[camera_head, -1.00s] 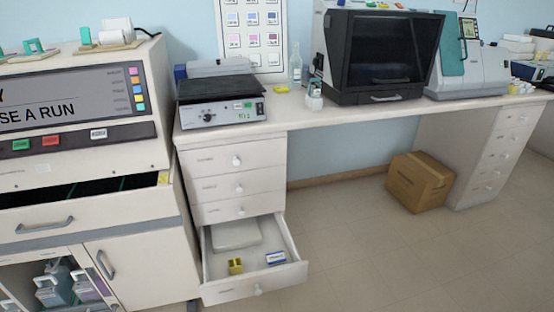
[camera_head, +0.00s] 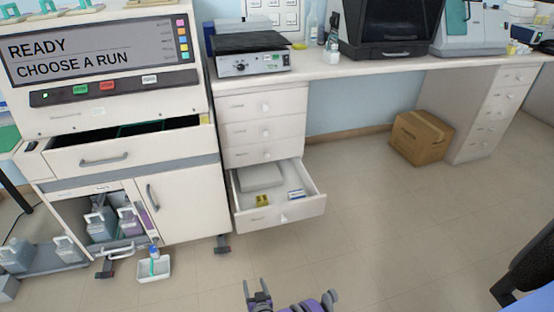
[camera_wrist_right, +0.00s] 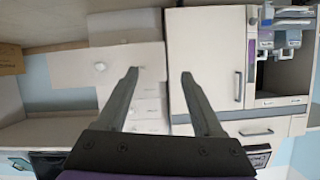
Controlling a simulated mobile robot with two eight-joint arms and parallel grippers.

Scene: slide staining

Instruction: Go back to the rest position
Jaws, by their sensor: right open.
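My right gripper (camera_head: 258,294) shows at the bottom of the head view, above the floor and in front of the open drawer. Its two fingers stand apart with nothing between them. In the right wrist view the gripper (camera_wrist_right: 160,78) is also open and empty, with the drawer unit and the staining machine beyond it. My left gripper is not in view.
The open bottom drawer (camera_head: 280,215) holds a white item, a yellow item (camera_head: 262,201) and a blue-white box (camera_head: 295,194). The staining machine (camera_head: 110,125) stands at left, a small white tray (camera_head: 154,270) on the floor. A cardboard box (camera_head: 420,138) sits under the bench. The middle floor is clear.

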